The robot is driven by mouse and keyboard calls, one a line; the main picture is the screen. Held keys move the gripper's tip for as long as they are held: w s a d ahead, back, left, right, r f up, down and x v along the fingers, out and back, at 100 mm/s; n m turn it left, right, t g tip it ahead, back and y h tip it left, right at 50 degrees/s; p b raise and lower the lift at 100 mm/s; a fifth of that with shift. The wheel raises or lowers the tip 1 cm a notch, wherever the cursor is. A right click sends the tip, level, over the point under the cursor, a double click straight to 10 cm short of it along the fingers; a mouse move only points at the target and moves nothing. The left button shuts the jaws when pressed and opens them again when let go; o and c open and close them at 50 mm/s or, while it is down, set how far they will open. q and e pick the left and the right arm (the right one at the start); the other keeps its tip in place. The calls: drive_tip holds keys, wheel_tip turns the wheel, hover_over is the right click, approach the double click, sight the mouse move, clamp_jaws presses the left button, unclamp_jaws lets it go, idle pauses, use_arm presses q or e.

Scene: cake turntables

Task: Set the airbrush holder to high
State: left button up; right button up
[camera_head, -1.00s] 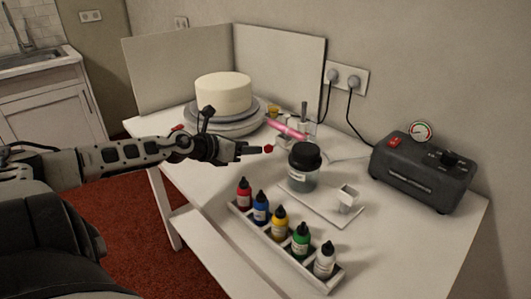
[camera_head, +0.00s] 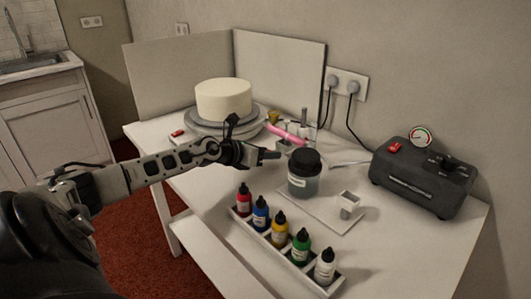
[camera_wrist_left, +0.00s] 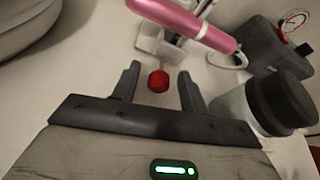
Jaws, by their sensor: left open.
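The airbrush holder (camera_head: 304,118) stands on the table behind the black-lidded jar, with the pink airbrush (camera_head: 287,133) lying across it at a tilt. In the left wrist view the holder's white base (camera_wrist_left: 158,42) and the airbrush (camera_wrist_left: 185,20) are ahead of the fingers. A round red knob (camera_wrist_left: 158,81) sits between the two fingertips, apart from both. My left gripper (camera_head: 270,154) is open and empty in front of the holder; it also shows in the left wrist view (camera_wrist_left: 159,82). The knob is hidden in the head view. My right gripper is out of view.
The black-lidded jar (camera_head: 304,172) stands close to the right of my left gripper. The cake (camera_head: 223,98) on its turntable (camera_head: 190,127) is behind. Several paint bottles (camera_head: 260,214) stand in front. A dark compressor (camera_head: 425,180) is at the right.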

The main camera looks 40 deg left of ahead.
use_arm(q)
clamp_jaws()
drive_tip(key=shift+r+p, duration=0.55)
wheel_tip(320, 180, up, 3)
drive_tip(key=p, duration=0.3)
drive_tip(key=shift+r, duration=0.6)
drive_tip(key=shift+p, duration=0.4)
drive_tip(key=shift+w+a, duration=0.1)
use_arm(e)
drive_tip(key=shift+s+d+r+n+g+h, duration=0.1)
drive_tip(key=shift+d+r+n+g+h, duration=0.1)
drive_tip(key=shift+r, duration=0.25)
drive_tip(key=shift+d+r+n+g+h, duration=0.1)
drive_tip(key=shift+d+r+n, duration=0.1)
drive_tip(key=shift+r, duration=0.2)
